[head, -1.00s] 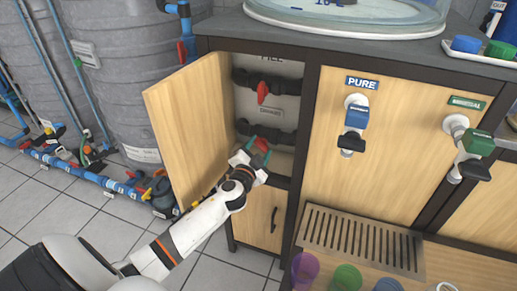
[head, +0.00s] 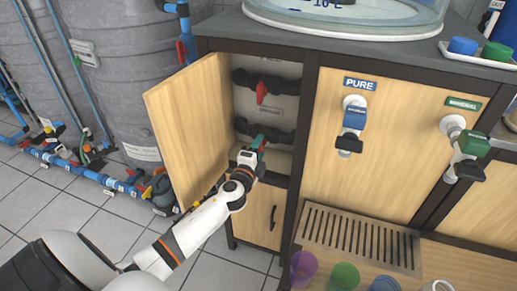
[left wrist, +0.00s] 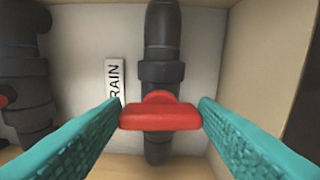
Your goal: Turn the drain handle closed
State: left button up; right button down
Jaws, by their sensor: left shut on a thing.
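The red drain handle (left wrist: 160,117) sits on a dark valve pipe (left wrist: 162,72) inside the open cabinet. In the left wrist view the handle lies crosswise to the pipe, beside a white label (left wrist: 115,80) of which "RAIN" is readable. My left gripper (head: 259,141) reaches into the cabinet at the lower pipe. Its teal fingers are at the two ends of the handle and shut on it. In the head view the gripper hides this handle. My right gripper is not in view.
An upper red handle (head: 262,93) sits on another dark pipe above. The open wooden door (head: 188,130) stands just left of my arm. A cabinet post (head: 304,110) is on the right. Taps, a drain grille (head: 360,240) and cups are further right.

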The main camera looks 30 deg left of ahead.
pick_arm(q)
jog(key=shift+f, duration=0.1)
jog(key=shift+m, duration=0.3)
jog(key=o, duration=1)
